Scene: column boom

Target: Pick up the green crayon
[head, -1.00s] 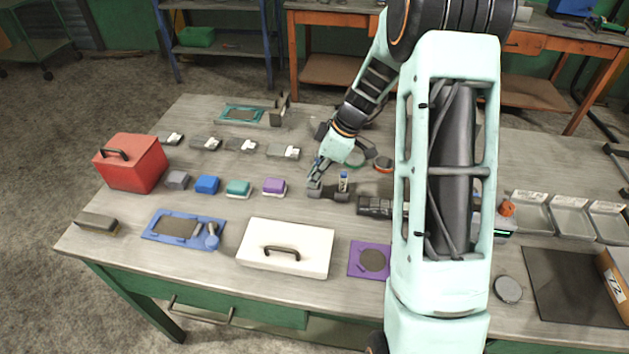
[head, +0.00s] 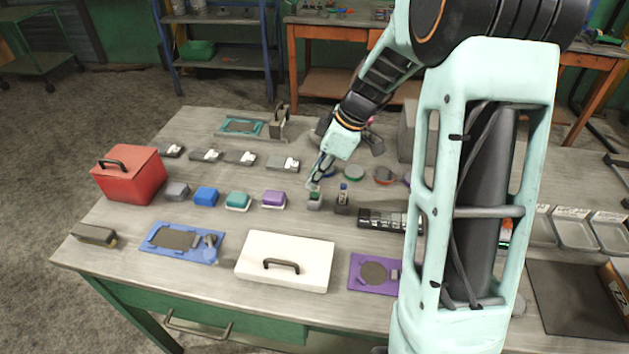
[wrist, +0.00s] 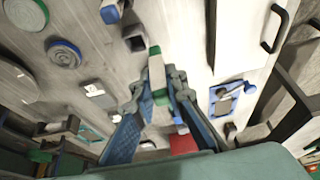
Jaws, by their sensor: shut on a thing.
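The green crayon (wrist: 155,68), with a white band in its middle, shows between my fingers in the wrist view. My gripper (wrist: 158,78) is shut on it; the fingers press it from both sides. In the head view my gripper (head: 315,183) is over the left of two small dark holder blocks, and a bit of green shows under the fingertips. The left holder (head: 315,204) shows a dark square opening in the wrist view (wrist: 134,40), apart from the crayon. The crayon looks clear of it, though the exact gap is hard to judge.
A blue crayon (head: 343,188) stands in the right holder. Behind are tape rolls (head: 353,173). Left are purple (head: 274,197) and teal (head: 238,200) blocks. In front are a white lidded box (head: 285,255), a black bar (head: 385,219) and a purple plate (head: 370,284).

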